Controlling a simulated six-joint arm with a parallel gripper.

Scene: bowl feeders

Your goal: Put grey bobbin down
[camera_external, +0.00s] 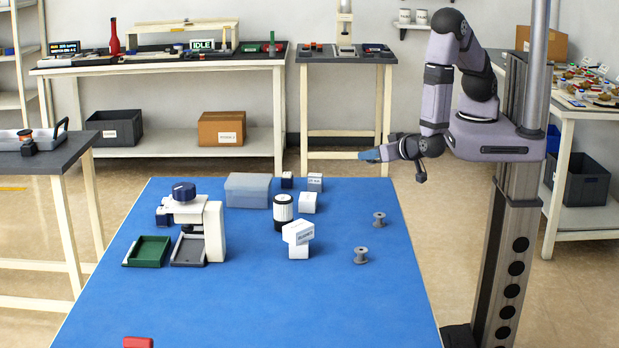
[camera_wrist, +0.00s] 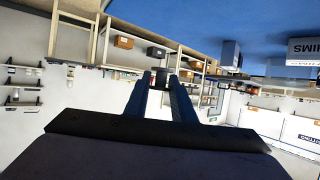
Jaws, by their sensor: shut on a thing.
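My gripper (camera_external: 370,155) is raised above the far right of the blue mat, pointing left. In the wrist view its two dark fingers (camera_wrist: 160,84) are close together, shut on a small dark grey thing (camera_wrist: 160,78) at the tips. It is too small to make out well; I take it for a grey bobbin. Two grey bobbins stand upright on the mat's right side, a farther one (camera_external: 379,219) and a nearer one (camera_external: 361,256). Both are apart from my gripper and below it.
The blue mat (camera_external: 250,310) is clear in front. A white machine (camera_external: 213,230) and green tray (camera_external: 147,251) are left; a red block (camera_external: 138,342) is in front.

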